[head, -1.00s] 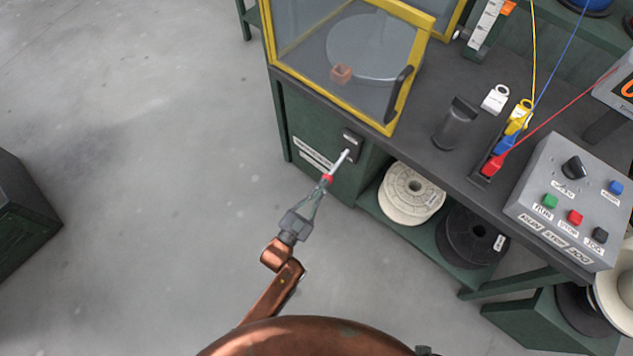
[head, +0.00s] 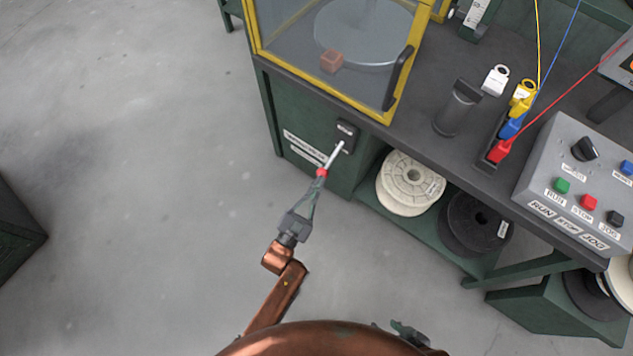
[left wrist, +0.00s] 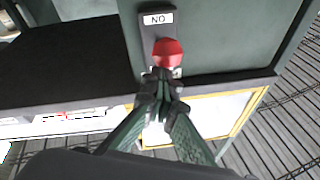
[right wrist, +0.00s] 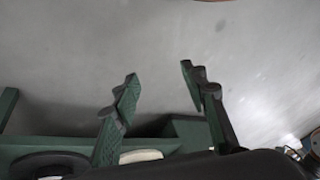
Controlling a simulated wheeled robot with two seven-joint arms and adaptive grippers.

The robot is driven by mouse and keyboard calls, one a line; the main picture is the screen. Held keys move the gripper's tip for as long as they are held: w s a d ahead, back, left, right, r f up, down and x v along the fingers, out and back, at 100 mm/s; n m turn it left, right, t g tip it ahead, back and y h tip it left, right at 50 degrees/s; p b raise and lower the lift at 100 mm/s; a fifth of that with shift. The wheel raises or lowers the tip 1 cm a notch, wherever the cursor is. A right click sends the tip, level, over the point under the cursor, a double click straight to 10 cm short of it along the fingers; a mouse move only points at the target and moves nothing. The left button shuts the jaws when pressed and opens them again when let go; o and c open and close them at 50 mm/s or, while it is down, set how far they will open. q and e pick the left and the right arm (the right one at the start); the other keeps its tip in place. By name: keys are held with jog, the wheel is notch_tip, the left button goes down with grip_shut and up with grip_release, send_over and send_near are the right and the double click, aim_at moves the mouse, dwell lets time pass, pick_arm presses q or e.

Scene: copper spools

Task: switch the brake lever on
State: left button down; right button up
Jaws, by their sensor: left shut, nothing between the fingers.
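The brake lever is a pale metal rod (head: 335,154) with a red knob (left wrist: 167,50). It sticks out from a dark plate (head: 347,130) on the green bench front, its knob toward me and low in the head view. In the left wrist view the plate carries a label (left wrist: 158,19) that reads "NO" in the picture. My left gripper (head: 317,184) is shut and empty, its fingertips (left wrist: 163,78) right by the knob; I cannot tell whether they touch. My right gripper (right wrist: 160,78) is open and empty, away from the lever.
A yellow-framed clear guard (head: 330,90) stands on the bench above the lever. White (head: 410,182) and black (head: 475,222) spools sit on the shelf to the right. A control box (head: 575,185) is at the far right. Open floor (head: 130,180) lies to the left.

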pick_arm(q)
jog(key=shift+f, duration=0.5)
jog(key=shift+r, duration=0.15)
pick_arm(e)
jog(key=shift+r, duration=0.1)
pick_arm(q)
notch_tip(320, 180, up, 4)
jog(key=s+p, duration=0.2)
jog(key=p, duration=0.2)
jog(key=f+p+v, duration=0.1)
jog(key=p+v, duration=0.1)
jog(key=v, duration=0.8)
jog(key=shift+s, duration=0.2)
pick_arm(e)
jog(key=s+d+r+g+h, duration=0.2)
jog(key=s+d+r+g, duration=0.2)
jog(key=s, duration=0.5)
jog(key=shift+d+r, duration=1.3)
jog(key=shift+r, duration=0.05)
